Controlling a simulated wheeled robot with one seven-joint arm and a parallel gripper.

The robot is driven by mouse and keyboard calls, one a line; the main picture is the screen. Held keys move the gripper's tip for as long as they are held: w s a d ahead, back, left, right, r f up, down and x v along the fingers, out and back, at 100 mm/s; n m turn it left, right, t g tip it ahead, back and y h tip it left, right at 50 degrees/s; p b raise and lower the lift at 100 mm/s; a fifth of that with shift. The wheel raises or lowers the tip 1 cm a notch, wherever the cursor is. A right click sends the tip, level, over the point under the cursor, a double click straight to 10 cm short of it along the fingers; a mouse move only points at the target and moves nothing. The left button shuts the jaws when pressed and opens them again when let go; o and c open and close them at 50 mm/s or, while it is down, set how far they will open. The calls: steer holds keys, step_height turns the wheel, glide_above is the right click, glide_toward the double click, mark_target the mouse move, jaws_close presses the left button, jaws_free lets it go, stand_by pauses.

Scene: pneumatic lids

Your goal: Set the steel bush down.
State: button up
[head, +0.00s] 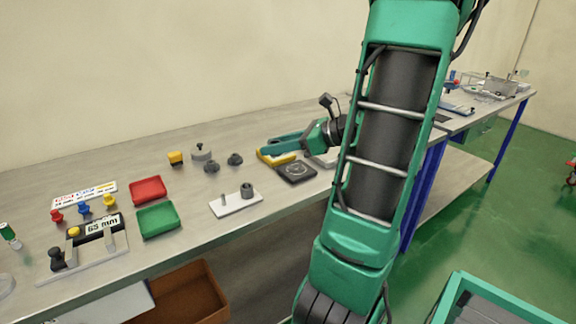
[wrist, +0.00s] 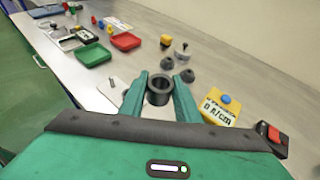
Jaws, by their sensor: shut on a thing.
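My gripper (wrist: 158,84) is shut on the steel bush (wrist: 158,86), a dark grey ring with an open bore, seen between the two teal fingers in the wrist view. In the head view my gripper (head: 268,148) is over the back half of the bench, and I cannot make out the held bush there. A white plate (head: 231,206) with a thin peg and a dark cylinder stands nearer the front edge. It also shows in the wrist view (wrist: 109,93), left of the fingers and partly hidden by them. I cannot tell how high the bush is above the bench.
Two dark knobs (head: 211,167) (head: 235,159) and a grey lidded pot (head: 201,153) stand beyond the fingers. A yellow display unit (wrist: 215,105) and a black block (head: 297,172) are close by. Red (head: 148,190) and green (head: 158,220) trays lie to the left. Bare bench separates these.

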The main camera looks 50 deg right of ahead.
glide_above(297, 169)
step_height(297, 169, down, 7)
steer(key=shift+w+a+r, duration=0.15)
steer(key=shift+f, duration=2)
steer(key=shift+f, duration=0.1)
steer(key=o, duration=1.1)
steer(key=shift+o, duration=0.2)
steer(key=v, duration=1.2)
